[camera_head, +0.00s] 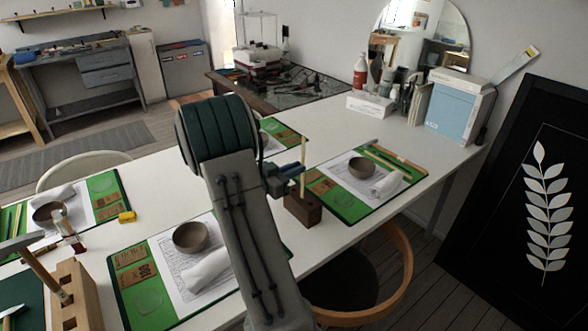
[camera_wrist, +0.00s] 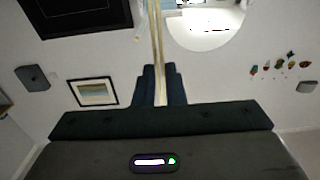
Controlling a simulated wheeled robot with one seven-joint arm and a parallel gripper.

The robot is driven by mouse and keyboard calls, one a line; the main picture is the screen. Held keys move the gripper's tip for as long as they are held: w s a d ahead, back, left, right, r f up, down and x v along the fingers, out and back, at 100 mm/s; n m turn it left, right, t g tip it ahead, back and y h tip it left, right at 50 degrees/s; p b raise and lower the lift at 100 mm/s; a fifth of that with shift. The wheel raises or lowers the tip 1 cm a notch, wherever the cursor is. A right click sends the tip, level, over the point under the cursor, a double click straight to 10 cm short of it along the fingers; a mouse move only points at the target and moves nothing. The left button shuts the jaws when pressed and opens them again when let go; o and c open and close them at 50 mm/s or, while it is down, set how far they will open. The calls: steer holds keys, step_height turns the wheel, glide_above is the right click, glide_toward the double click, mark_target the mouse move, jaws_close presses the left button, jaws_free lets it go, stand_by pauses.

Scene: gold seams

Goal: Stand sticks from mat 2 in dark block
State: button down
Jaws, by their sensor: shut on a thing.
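My gripper (camera_head: 297,172) is shut on a thin pale stick (camera_head: 304,152), held upright above the dark block (camera_head: 304,213). In the wrist view my gripper (camera_wrist: 160,84) has the stick (camera_wrist: 157,45) between its dark fingers. The stick's lower end meets the block's top in the picture; I cannot tell whether it is in a hole or just over it. The block stands at the left edge of the green mat (camera_head: 346,215) on the right. More thin sticks (camera_head: 382,161) lie at that mat's far side. No mat number is readable.
The right mat also bears a bowl (camera_head: 361,168) and a white cloth (camera_head: 387,186). A nearer mat (camera_head: 135,300) holds another bowl (camera_head: 191,237). A light wooden block (camera_head: 68,298) stands at lower left. A chair (camera_head: 402,255) is at the table's front edge.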

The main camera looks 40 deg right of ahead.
steer(key=shift+f+b, duration=0.9)
steer(key=shift+f, duration=0.5)
steer(key=c, duration=1.4)
jaws_free()
steer(key=shift+c, duration=0.2)
steer(key=shift+a, duration=0.1)
steer(key=w+a, duration=0.1)
steer(key=a, duration=0.7)
steer(key=shift+a+p, duration=0.4)
steer(key=shift+p, duration=0.05)
